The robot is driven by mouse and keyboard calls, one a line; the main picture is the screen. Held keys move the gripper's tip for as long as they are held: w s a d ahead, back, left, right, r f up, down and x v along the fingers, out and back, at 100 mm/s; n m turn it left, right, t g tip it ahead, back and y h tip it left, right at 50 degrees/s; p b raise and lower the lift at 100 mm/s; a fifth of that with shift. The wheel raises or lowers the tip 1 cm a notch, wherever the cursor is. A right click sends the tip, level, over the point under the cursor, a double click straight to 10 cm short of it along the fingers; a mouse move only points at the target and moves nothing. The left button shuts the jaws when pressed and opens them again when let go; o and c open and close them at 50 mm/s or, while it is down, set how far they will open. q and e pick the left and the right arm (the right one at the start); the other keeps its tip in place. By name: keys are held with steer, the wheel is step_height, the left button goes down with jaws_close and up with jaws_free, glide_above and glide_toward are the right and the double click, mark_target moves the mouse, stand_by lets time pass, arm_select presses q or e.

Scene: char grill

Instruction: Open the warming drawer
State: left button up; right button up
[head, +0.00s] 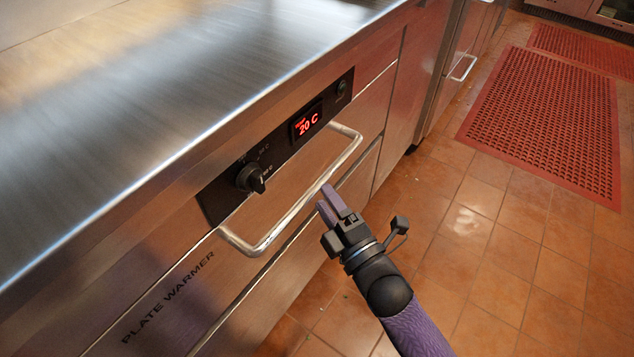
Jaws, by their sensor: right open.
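The warming drawer (180,300) is a steel front lettered "PLATE WARMER", below the counter at the left and middle. It looks shut, its front in line with the cabinet. Its long metal bar handle (300,203) stands out from the front and runs diagonally. My right gripper (328,199) comes in from the lower right. Its purple fingers are open and lie at or very near the outer side of the handle's bar. I cannot tell whether they touch it or straddle it. My left gripper is not in view.
A black control panel with a knob (249,178) and a red display (306,122) reading 20 C sits above the handle. The steel counter (180,90) overhangs the drawer. The tiled floor (480,260) at right is clear, with red mats (545,120) farther off.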

mark_target(316, 183)
steer(key=x, duration=0.2)
steer(key=b+x, duration=0.1)
steer(key=shift+f, duration=0.25)
steer(key=shift+w+a+r, duration=0.25)
steer(key=shift+w+a, duration=0.05)
steer(key=shift+w, duration=0.15)
jaws_close()
stand_by(0.4)
stand_by(0.4)
